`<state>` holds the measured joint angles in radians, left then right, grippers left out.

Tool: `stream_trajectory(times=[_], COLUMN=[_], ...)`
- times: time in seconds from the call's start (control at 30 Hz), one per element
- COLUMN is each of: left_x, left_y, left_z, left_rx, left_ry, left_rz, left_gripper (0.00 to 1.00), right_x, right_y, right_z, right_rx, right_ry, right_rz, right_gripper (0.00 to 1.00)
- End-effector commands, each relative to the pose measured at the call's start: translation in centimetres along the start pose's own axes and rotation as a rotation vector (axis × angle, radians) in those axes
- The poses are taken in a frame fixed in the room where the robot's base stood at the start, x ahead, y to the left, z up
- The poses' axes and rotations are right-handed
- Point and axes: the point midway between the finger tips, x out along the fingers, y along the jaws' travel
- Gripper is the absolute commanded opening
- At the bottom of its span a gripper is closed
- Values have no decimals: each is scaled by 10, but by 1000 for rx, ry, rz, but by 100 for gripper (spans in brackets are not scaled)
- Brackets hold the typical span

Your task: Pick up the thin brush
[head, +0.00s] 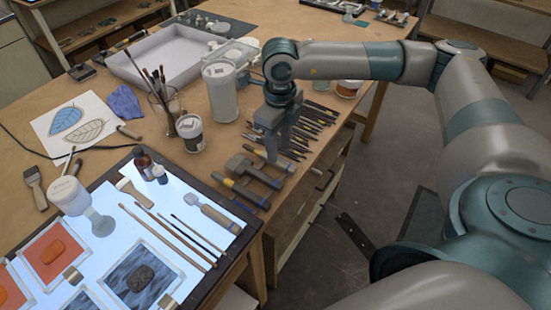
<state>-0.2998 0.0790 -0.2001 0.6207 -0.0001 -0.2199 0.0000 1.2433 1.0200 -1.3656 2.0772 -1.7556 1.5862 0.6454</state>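Several slim brushes lie side by side on the lit white panel (105,250). The slimmest-looking, dark-handled thin brush (198,235) is the rightmost of them. Two longer wooden-handled brushes, a middle one (175,234) and a left one (150,225), lie to its left. My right gripper (273,160) points down over the wooden table, above and right of the panel, beside a row of tools. It is apart from the brushes on the panel. The gap between its fingers is not clear. My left gripper is not in view.
A wide-handled tool (212,213) lies right of the thin brush. Clamps (255,172) and a row of dark tools (312,122) lie near my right gripper.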

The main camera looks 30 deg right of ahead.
Motion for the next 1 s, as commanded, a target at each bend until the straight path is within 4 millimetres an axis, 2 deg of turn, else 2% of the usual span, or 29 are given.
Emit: stream_trajectory(times=[0.03,0.13,0.37,0.83,0.87,1.0], left_x=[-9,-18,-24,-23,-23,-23], left_y=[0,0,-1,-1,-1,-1], left_z=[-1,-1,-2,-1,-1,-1], left_rx=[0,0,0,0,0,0], left_ry=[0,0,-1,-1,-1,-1], left_rz=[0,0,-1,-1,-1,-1], left_gripper=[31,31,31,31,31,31], right_x=[1,12,34,36,36,36], right_y=[2,4,4,3,3,3], right_z=[1,4,4,4,4,4], right_rx=[0,-1,1,1,1,1], right_ry=[4,3,1,0,0,0], right_rz=[0,0,0,0,0,0], right_gripper=[39,39,39,39,34,1])
